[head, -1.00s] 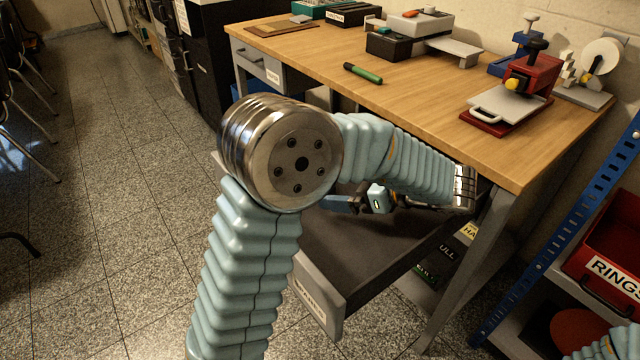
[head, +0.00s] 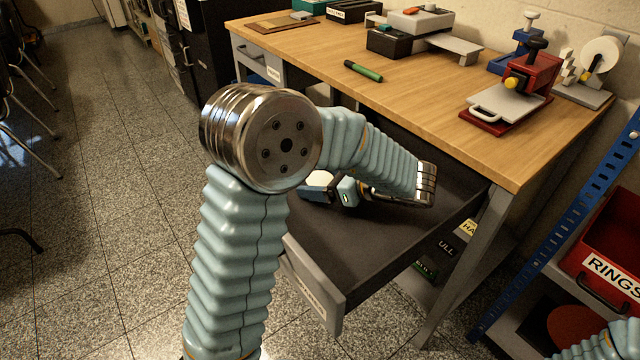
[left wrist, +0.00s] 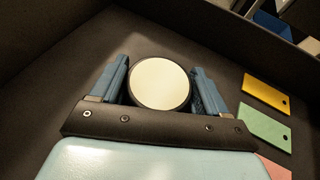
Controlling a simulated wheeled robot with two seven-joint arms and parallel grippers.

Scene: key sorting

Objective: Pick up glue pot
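The glue pot shows in the left wrist view as a round pot with a pale cream top and dark rim (left wrist: 160,82). It sits in the dark open drawer (head: 350,245). In the head view only part of its pale top (head: 319,178) shows beside my left gripper (head: 318,192). In the left wrist view the two blue fingers of my left gripper (left wrist: 161,75) are spread, one on each side of the pot. Narrow gaps seem to remain, though contact is hard to judge. The pot's lower body is hidden. My right gripper is out of view.
Yellow (left wrist: 265,94) and green (left wrist: 265,127) tags lie right of the gripper in the drawer. The wooden tabletop (head: 440,105) overhangs the drawer's back. A red bin (head: 610,250) and blue rack post (head: 560,240) stand at right.

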